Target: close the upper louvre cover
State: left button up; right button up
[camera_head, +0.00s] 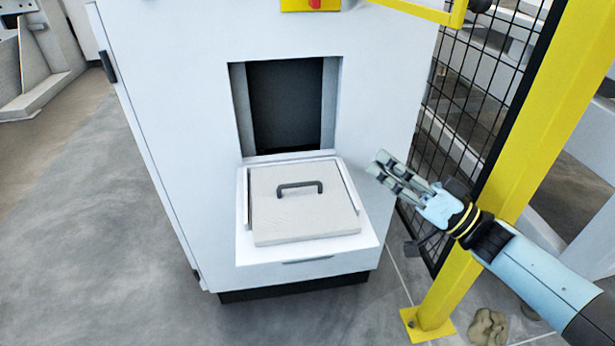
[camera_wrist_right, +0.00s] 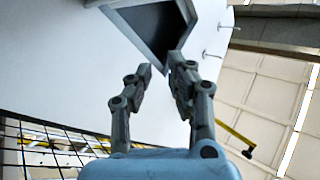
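A pale square cover (camera_head: 303,220) with a dark bar handle (camera_head: 299,187) lies nearly flat on a white ledge (camera_head: 306,257) at the front of the white cabinet. Just above and behind it is a dark rectangular opening (camera_head: 288,108) in the cabinet, uncovered. My right gripper (camera_head: 379,163) is just right of the cover, apart from it and from the handle. In the right wrist view the fingers of my right gripper (camera_wrist_right: 161,68) are a little apart with nothing between them. The opening shows beyond them there (camera_wrist_right: 155,35). My left gripper is not in view.
A yellow post (camera_head: 515,150) and a black mesh fence (camera_head: 465,95) stand right of the cabinet, close to my right arm. A yellow panel with a red part (camera_head: 312,5) is at the top. Grey floor (camera_head: 90,230) is clear at the left.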

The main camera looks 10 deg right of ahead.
jog(key=s+a+r+n+g+y+b, duration=0.1)
jog(key=a+r+n+g+y+b, duration=0.1)
jog(key=a+g, duration=0.4)
jog(key=s+a+r+n+g+y+b, duration=0.1)
jog(key=a+r+n+g+y+b, duration=0.1)
jog(key=a+r+n+g+y, duration=0.2)
jog(key=a+r+n+g, duration=0.1)
jog(key=a+r, duration=0.2)
jog(key=a, duration=0.1)
jog(key=shift+s+n+g+y, duration=0.15)
jog(key=shift+n+g+y, duration=0.15)
jog(key=shift+g+y, duration=0.1)
jog(key=shift+a, duration=0.3)
jog(key=shift+c, duration=0.4)
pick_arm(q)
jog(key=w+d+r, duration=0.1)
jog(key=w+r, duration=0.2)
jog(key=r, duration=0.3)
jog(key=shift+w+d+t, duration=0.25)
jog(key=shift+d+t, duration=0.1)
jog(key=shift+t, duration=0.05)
pick_arm(e)
grip_shut()
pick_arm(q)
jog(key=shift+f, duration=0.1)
pick_arm(e)
jog(key=shift+d, duration=0.1)
jog(key=shift+o, duration=0.4)
grip_release()
jog(key=shift+d, duration=0.1)
